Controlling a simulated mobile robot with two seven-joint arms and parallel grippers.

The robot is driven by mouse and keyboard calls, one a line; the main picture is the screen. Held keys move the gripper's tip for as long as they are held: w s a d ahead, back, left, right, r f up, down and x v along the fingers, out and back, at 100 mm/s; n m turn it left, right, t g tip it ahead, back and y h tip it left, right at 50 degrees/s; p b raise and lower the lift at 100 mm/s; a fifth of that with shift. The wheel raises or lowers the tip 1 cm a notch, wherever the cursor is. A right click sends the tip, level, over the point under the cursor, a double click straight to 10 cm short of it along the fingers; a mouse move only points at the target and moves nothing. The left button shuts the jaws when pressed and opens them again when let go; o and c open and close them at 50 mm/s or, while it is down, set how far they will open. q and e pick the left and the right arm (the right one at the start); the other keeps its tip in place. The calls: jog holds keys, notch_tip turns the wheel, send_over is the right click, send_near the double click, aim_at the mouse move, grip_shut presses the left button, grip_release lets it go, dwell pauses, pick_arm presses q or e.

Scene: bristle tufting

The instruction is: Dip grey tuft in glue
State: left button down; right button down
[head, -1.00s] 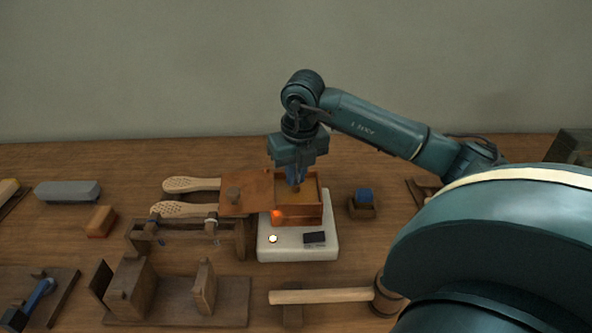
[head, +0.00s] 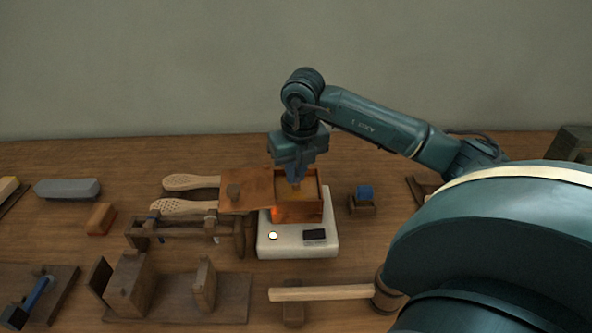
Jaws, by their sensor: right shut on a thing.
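My right gripper (head: 296,180) points straight down over the open copper glue pot (head: 298,213), its fingertips at the level of the pot's opening. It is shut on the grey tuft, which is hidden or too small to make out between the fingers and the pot. Amber glue (head: 308,190) shows inside the pot. The pot stands on a white heater plate (head: 290,242) with a lit round button and a dark display. I cannot tell whether the tuft touches the glue. My left gripper is not in view.
The pot's copper lid (head: 255,191) sits open to the left, close to the gripper. Perforated brush handles (head: 180,206) lie left of it. A small holder with a blue block (head: 364,193) stands to the right. A mallet (head: 325,293) lies in front.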

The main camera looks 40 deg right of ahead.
dwell(0.4)
jog(key=shift+r+p, duration=2.9)
jog(key=shift+r, duration=0.95)
jog(key=shift+f, duration=0.1)
